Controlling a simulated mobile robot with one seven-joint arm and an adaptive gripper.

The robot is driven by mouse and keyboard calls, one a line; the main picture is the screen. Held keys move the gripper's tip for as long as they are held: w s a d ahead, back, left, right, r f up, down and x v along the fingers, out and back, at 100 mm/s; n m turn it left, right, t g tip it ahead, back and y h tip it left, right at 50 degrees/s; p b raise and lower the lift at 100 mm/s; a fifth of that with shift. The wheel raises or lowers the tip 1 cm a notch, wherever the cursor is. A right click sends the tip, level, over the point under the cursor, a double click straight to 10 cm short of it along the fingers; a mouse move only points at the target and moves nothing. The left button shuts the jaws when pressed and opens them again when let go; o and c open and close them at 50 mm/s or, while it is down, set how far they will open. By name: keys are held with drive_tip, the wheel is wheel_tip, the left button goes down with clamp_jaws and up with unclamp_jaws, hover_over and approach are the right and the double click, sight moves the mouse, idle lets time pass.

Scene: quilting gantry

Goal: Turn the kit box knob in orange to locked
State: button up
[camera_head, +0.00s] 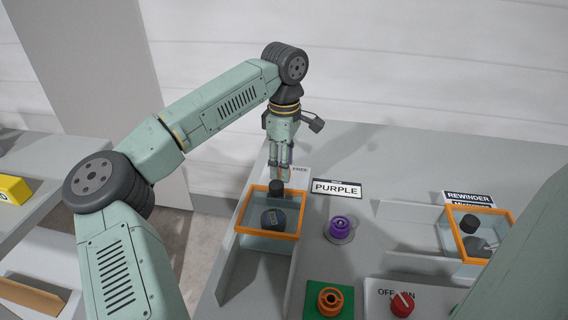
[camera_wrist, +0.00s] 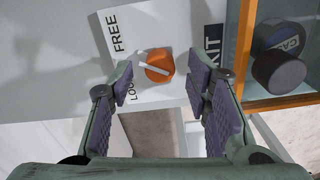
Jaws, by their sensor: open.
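The orange kit box knob (camera_wrist: 158,60) sits on a white plate (camera_wrist: 170,22) in the wrist view. A white bar lies across the knob, running roughly left to right. The word FREE and a partly hidden word starting LO are printed to its left, and KIT to its right. I cannot tell which word the bar marks. My gripper (camera_wrist: 158,82) is open, its fingers on either side of the knob, not visibly touching it. In the head view my gripper (camera_head: 280,162) points down over the white plate (camera_head: 300,173) and mostly hides the knob.
An orange-rimmed clear box (camera_head: 291,236) holding dark items stands right beside the plate. A purple knob (camera_head: 342,228), an orange ring on a green plate (camera_head: 313,307), a red OFF/ON knob (camera_head: 402,304) and another orange-rimmed box (camera_head: 461,258) are farther right.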

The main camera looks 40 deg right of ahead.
drive_tip(key=shift+f, duration=0.65)
drive_tip(key=shift+c, duration=0.5)
clamp_jaws()
